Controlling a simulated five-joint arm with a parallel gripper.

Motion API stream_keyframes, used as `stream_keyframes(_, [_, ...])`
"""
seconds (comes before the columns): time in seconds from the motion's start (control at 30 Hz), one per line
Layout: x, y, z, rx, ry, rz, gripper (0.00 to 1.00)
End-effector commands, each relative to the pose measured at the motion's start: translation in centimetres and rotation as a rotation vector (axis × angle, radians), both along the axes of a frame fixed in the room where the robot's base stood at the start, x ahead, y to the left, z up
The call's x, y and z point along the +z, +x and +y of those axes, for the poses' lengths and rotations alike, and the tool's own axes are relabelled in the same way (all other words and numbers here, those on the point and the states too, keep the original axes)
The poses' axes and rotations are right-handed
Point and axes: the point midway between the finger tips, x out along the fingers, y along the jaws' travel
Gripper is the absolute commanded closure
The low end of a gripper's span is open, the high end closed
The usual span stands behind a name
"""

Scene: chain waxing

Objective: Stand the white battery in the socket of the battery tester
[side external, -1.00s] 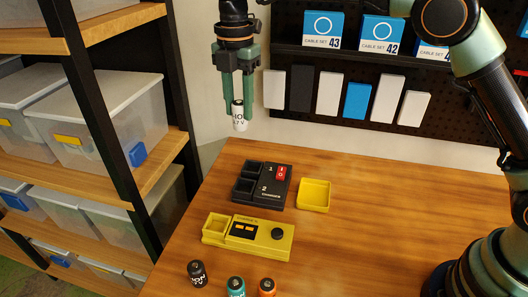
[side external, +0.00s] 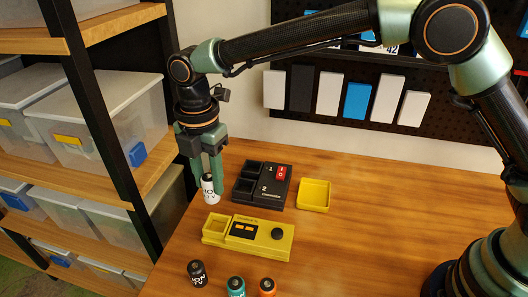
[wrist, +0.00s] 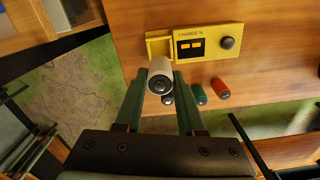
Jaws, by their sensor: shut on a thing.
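The white battery (side external: 208,189), with a dark top and dark lettering, is held roughly upright between the fingers of my gripper (side external: 207,177). In the wrist view the battery (wrist: 160,74) shows end-on between the two green fingers. The yellow battery tester (side external: 264,239) lies on the table, in front and to the right of the battery in the side view. Its open square socket (side external: 217,228) is at its left end and looks empty. In the wrist view the tester (wrist: 209,44) is just beyond the battery, which appears apart from it.
Black (side external: 197,273), teal (side external: 236,286) and orange (side external: 267,287) batteries stand at the front. A shelf with bins (side external: 90,120) is close on the left.

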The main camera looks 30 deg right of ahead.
Motion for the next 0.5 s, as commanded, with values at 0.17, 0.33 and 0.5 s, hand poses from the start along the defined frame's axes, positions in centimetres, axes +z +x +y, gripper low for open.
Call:
stream_keyframes(0.17, [-3.9, 0.0, -0.1, 0.000, -0.002, 0.003, 1.00])
stream_keyframes(0.33, [-5.5, 0.0, 0.0, 0.000, -0.001, 0.001, 1.00])
stream_keyframes(0.5, [-6.6, 0.0, 0.0, 0.000, -0.001, 0.001, 1.00])
